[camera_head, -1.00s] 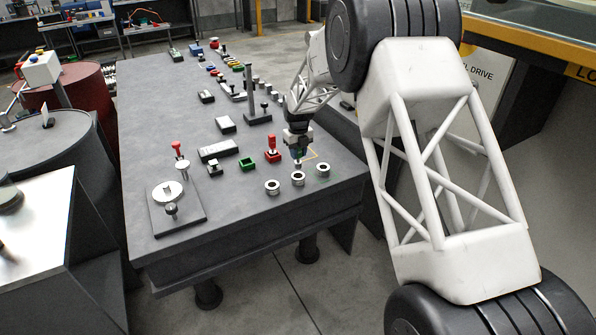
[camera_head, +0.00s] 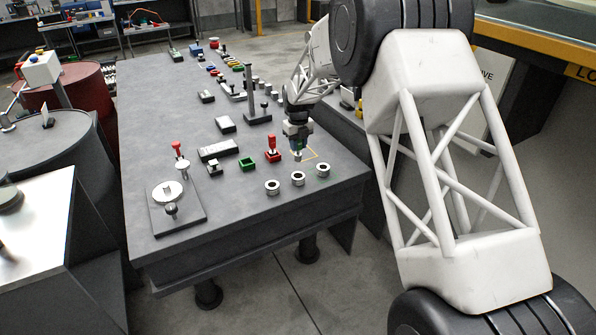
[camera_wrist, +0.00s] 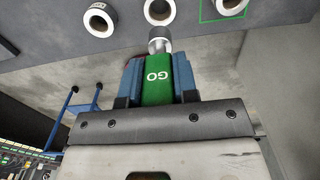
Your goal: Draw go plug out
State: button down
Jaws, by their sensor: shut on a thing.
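My gripper (camera_head: 297,140) is over the front right of the dark table. In the wrist view its blue fingers (camera_wrist: 159,82) are shut on the green handle of the go plug (camera_wrist: 157,76), which is lettered GO. The plug's bare metal end (camera_wrist: 160,40) points away from the fingers and is in full view. The middle ring (camera_wrist: 160,9) lies just past that end in the wrist view. In the head view the middle ring (camera_head: 298,179) sits on the table below the plug, with a visible gap between them.
A left ring (camera_head: 272,187) and a right ring (camera_head: 323,169) flank the middle one. A tall post on a base (camera_head: 250,95) stands behind. The table's front edge is clear.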

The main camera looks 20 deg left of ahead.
jog(key=shift+r, duration=0.8)
jog(key=shift+d, duration=0.1)
jog(key=w+d+f+n, duration=0.2)
jog(key=d+f+n, duration=0.4)
jog(key=d, duration=0.4)
jog(key=w+d+f+n, duration=0.3)
jog(key=d+f, duration=0.5)
jog(key=d, duration=0.3)
jog(key=s+d+f+n, duration=0.6)
jog(key=d+f+n, duration=0.3)
jog(key=d+f, duration=0.2)
jog(key=s+d+f+n, duration=0.6)
jog(key=d+f+n, duration=0.3)
jog(key=d+f, duration=0.2)
jog(key=shift+d, duration=1.05)
